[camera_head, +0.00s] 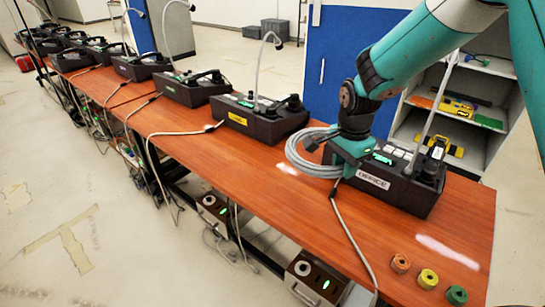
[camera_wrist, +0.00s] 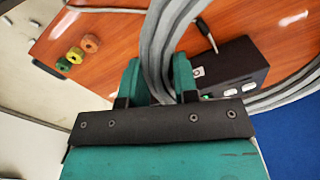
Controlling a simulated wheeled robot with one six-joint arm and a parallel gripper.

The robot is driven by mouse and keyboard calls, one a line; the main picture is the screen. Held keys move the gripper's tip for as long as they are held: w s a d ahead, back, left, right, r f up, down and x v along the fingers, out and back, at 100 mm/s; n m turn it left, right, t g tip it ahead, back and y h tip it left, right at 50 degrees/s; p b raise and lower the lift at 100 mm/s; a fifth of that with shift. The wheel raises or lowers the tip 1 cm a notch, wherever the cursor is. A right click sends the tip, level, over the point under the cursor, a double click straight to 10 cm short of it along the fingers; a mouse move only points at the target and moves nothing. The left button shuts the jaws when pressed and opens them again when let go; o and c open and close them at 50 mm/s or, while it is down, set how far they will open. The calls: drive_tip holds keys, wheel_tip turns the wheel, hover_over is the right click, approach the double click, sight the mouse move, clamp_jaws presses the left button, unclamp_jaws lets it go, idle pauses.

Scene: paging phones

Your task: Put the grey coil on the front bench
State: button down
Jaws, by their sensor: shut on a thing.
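The grey coil (camera_head: 306,154) is a looped bundle of cable beside the nearest desk phone, over the orange-brown bench (camera_head: 455,215). My gripper (camera_head: 350,163) is shut on one side of the coil, just left of the phone labelled OFFICE (camera_head: 385,190). In the wrist view the grey strands of the coil (camera_wrist: 165,40) pass between the two teal fingers of my gripper (camera_wrist: 158,80). Part of the coil is hidden behind my gripper. I cannot tell whether the coil touches the bench top.
Several dark paging phones with gooseneck microphones line the bench, including the yellow-labelled one (camera_head: 258,115). Orange, yellow and green rings (camera_head: 428,279) sit at its near right corner. A shelf unit (camera_head: 465,110) and blue panel (camera_head: 335,55) stand behind. Cables hang over the front edge.

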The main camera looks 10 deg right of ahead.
drive_tip(key=shift+a, duration=0.1)
wheel_tip(320, 180, down, 20)
drive_tip(key=p, duration=0.3)
drive_tip(key=shift+f, duration=0.1)
drive_tip(key=c, duration=0.9)
unclamp_jaws()
wheel_tip(320, 180, up, 12)
drive_tip(key=b, duration=0.3)
wheel_tip(320, 180, up, 10)
drive_tip(key=n+y, duration=0.1)
drive_tip(key=n, duration=0.4)
hover_over(331, 224)
drive_tip(key=s+a, duration=0.4)
drive_tip(key=s+a+r+n+y, duration=0.1)
drive_tip(key=s+r+n, duration=0.3)
drive_tip(key=s, duration=0.3)
drive_tip(key=s+a+r+n+y, duration=0.1)
drive_tip(key=s+r+n, duration=0.4)
drive_tip(key=s, duration=0.3)
drive_tip(key=s+a+r+n+y, duration=0.1)
drive_tip(key=s+r+n, duration=0.4)
drive_tip(key=s+n, duration=0.1)
drive_tip(key=shift+s+a+r+p, duration=0.15)
drive_tip(key=shift+s, duration=0.3)
drive_tip(key=shift+s+a+r+p, duration=0.1)
drive_tip(key=shift+s+a+p, duration=0.05)
drive_tip(key=shift+s, duration=0.3)
